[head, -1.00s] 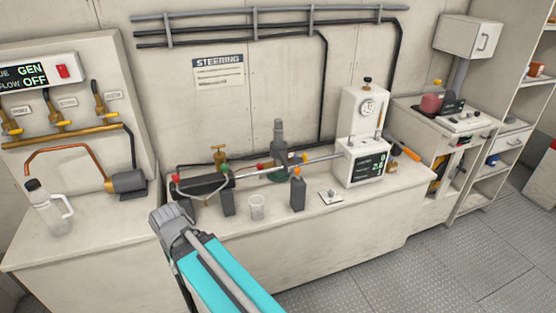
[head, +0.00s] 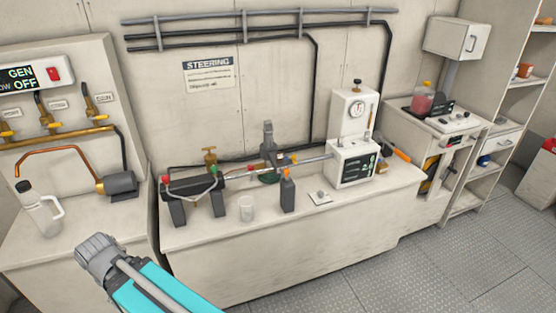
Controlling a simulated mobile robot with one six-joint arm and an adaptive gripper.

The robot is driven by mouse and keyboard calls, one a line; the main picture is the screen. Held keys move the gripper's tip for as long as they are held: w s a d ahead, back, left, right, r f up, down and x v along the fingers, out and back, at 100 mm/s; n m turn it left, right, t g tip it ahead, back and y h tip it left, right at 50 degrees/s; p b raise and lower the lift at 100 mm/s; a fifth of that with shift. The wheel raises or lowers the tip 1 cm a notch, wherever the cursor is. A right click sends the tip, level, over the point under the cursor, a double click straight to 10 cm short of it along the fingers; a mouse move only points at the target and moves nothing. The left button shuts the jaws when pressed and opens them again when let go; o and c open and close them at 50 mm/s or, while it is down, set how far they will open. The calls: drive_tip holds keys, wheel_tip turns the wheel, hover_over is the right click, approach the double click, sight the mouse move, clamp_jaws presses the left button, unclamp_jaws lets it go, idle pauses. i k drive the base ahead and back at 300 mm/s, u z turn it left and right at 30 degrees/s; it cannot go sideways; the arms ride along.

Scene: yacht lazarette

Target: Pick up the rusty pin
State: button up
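I cannot make out a rusty pin for certain; at this size no single pin stands out. A small pale plate with a knob (head: 320,197) lies on the bench front.
A white jug (head: 40,212) stands on the left counter. A green-based grey post (head: 268,150) stands behind the rod. The grated floor (head: 450,265) at right is clear.

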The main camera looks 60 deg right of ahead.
sight(279, 155)
drive_tip(key=z, duration=0.1)
drive_tip(key=k, duration=1.6)
drive_tip(key=z, duration=1.25)
drive_tip(key=i, duration=1)
drive_tip(key=u, duration=0.05)
